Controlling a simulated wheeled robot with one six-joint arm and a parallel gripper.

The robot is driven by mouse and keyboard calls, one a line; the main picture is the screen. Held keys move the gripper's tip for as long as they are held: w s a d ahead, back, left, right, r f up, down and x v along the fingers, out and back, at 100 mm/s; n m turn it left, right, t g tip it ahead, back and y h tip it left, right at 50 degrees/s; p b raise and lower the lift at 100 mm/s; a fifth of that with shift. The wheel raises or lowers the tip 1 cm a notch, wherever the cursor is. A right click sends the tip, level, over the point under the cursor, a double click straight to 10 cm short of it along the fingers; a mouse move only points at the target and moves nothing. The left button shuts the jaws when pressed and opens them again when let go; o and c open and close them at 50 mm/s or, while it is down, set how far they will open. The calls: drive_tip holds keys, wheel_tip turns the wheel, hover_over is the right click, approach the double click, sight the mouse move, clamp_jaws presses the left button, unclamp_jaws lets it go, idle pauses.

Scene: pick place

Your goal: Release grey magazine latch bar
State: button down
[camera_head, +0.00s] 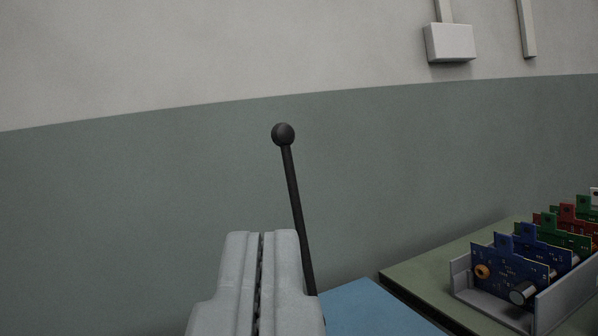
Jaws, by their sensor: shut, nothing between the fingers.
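A grey magazine (547,312) stands at the lower right on a green bench top, cut off by the picture's edge. Several upright circuit boards (505,268) in blue, green and red sit in it in a row. I cannot make out a separate latch bar on it. My gripper (263,236) is at the bottom, left of the magazine and apart from it. Its two grey fingers are together with nothing between them. A thin black rod with a ball end (291,175) rises beside the right finger; its lower end is hidden.
A blue surface (372,308) lies low, between my gripper and the green bench top (450,262). Behind is a wall (130,210), dark green below and pale above. A white box (450,42) with conduit is fixed high on it. The space above my gripper is free.

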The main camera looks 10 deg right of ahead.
sight(279, 146)
drive_tip(key=shift+t+h, duration=0.3)
drive_tip(key=shift+h, duration=0.1)
drive_tip(key=f+x, duration=0.1)
drive_tip(key=x, duration=0.4)
drive_tip(key=w+f+x, duration=0.1)
drive_tip(key=x, duration=0.4)
drive_tip(key=f+x, duration=0.1)
drive_tip(key=x, duration=0.4)
drive_tip(key=shift+w+d, duration=0.2)
drive_tip(key=shift+w, duration=0.05)
drive_tip(key=shift+w+a+r+g+y, duration=0.15)
drive_tip(key=shift+w+g+y, duration=0.2)
drive_tip(key=shift+w, duration=0.35)
drive_tip(key=w, duration=0.2)
drive_tip(key=shift+w+a+r+g, duration=0.1)
drive_tip(key=shift+w+a+g, duration=0.15)
drive_tip(key=shift+w, duration=0.05)
